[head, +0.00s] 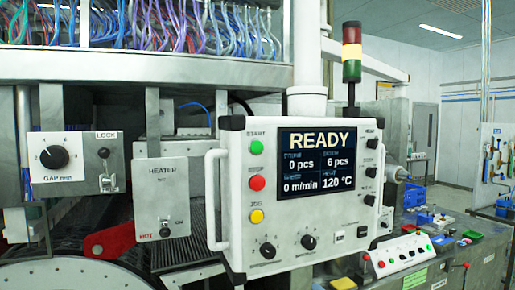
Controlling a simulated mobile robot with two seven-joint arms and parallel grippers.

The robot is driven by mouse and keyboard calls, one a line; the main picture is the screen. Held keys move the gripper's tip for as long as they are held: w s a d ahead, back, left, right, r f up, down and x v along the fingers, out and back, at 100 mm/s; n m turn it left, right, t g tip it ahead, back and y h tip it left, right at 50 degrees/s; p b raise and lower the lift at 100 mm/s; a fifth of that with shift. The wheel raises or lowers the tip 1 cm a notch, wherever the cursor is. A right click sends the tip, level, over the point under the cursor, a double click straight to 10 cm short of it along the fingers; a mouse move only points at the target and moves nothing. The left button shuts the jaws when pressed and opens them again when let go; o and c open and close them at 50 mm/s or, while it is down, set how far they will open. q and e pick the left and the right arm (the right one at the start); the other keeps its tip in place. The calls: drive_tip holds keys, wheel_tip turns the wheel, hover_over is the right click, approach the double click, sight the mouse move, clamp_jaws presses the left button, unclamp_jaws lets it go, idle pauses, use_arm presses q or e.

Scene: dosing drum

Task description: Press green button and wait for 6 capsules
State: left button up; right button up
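The control panel (229,250) is a white box with handles on both sides, in the middle of the head view. Its green button (256,147) sits at the upper left under the label START. A red button (256,183) and a yellow button (256,216) are below it. The screen (318,164) reads READY, 0 pcs, 6 pcs, 0 m/min and 120 °C. No capsules can be made out. Neither of my grippers is in view.
A gap dial box (75,158) and a heater switch box (162,199) stand left of the panel. A red-yellow-green signal tower (351,52) rises behind it. A smaller button console (400,254) and blue bins (415,196) are at right.

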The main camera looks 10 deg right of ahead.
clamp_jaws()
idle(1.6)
